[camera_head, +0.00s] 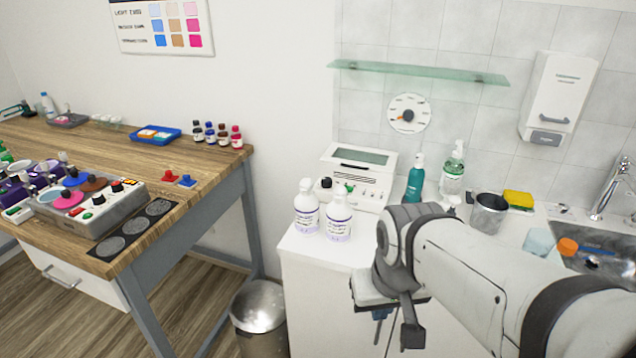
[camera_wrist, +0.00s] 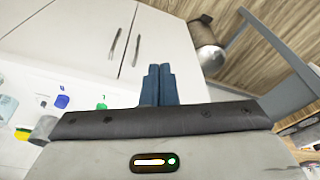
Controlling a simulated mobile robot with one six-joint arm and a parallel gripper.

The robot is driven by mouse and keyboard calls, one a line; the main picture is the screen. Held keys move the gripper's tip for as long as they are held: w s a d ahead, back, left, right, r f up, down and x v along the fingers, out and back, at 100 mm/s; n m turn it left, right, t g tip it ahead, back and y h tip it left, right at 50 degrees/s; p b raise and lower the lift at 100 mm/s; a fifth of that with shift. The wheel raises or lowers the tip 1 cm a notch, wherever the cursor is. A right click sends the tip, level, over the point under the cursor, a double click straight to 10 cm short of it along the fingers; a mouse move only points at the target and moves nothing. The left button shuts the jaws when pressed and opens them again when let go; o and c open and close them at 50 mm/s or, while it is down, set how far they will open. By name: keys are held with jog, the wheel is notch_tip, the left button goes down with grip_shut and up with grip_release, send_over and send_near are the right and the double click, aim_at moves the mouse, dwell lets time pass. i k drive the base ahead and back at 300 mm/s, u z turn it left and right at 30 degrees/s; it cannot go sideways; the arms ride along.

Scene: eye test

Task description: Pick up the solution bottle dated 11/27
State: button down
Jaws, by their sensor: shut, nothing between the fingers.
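Two white bottles with purple-edged labels stand upright side by side near the left front corner of the white counter. They are the left bottle (camera_head: 306,210) and the right bottle (camera_head: 339,215). The writing on both labels is too small to read, so I cannot tell which is dated 11/27. My gripper (camera_wrist: 159,85) is shut and empty, its two blue fingers together in the wrist view. In the head view it hangs in front of the counter, right of and below the bottles, mostly hidden by my arm.
Behind the bottles stands a white device (camera_head: 360,178). A teal bottle (camera_head: 415,182), a clear pump bottle (camera_head: 453,170) and a metal cup (camera_head: 488,213) stand farther right. A metal bin (camera_head: 258,308) stands between the counter and the wooden table (camera_head: 215,165).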

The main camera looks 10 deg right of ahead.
aim_at(339, 212)
jog(key=z, duration=3)
jog(key=k, duration=1.2)
jog(key=u, duration=2)
jog(key=i, duration=1)
jog(key=u, duration=0.05)
